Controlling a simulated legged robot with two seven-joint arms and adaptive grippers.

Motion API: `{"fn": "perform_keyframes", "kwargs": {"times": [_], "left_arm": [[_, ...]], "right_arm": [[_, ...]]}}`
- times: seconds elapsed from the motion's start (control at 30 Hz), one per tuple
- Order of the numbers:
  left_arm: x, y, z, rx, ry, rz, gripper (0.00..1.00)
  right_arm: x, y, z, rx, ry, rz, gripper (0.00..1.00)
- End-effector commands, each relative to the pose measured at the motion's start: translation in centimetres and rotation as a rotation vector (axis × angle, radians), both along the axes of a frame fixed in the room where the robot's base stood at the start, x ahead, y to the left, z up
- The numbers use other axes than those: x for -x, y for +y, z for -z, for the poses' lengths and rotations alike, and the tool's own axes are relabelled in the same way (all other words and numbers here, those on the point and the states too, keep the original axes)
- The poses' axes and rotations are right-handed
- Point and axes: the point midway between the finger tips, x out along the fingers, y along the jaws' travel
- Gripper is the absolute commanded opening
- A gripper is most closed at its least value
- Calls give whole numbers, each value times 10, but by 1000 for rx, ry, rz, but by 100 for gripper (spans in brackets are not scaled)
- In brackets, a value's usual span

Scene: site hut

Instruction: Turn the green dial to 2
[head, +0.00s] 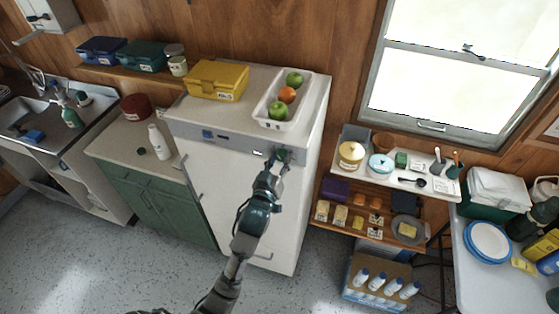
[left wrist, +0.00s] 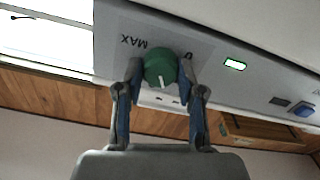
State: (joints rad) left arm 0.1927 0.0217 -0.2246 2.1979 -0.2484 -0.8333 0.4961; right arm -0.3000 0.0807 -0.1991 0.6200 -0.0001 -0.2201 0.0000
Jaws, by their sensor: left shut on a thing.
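The green dial (left wrist: 160,66) sits on the grey panel (left wrist: 215,68) of the white appliance (head: 235,190). In the left wrist view, its white pointer mark points down, away from the upside-down MAX and 0 labels. No 2 is readable. My left gripper (left wrist: 160,76) is shut on the dial, with one finger on each side of it. In the head view, the dial (head: 284,155) is at the right end of the panel, just beyond my left gripper (head: 278,165), which partly hides it. My right gripper is in neither view.
On top stand a yellow box (head: 216,80) and a white tray (head: 270,124) of fruit. A shelf unit (head: 322,221) stands close on the right. The floor (head: 120,270) in front is clear.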

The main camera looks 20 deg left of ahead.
Motion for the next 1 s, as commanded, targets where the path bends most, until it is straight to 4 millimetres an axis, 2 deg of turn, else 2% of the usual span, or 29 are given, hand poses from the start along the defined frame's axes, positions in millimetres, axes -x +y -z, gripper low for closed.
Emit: {"fn": "perform_keyframes", "kwargs": {"times": [0.07,0.1,0.17,0.2,0.53,0.83,1.0], "left_arm": [[0,0,2,-1,3,0,3],[0,0,2,-1,3,0,45],[0,0,2,-1,3,0,60],[0,0,1,-1,3,0,63],[4,0,1,-1,3,1,63],[53,1,2,0,4,1,63],[70,2,3,-1,4,1,63]], "right_arm": [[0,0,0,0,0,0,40],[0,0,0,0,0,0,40],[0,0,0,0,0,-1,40],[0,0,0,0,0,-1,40],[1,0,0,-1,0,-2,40],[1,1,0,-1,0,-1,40],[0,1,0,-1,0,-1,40]]}}
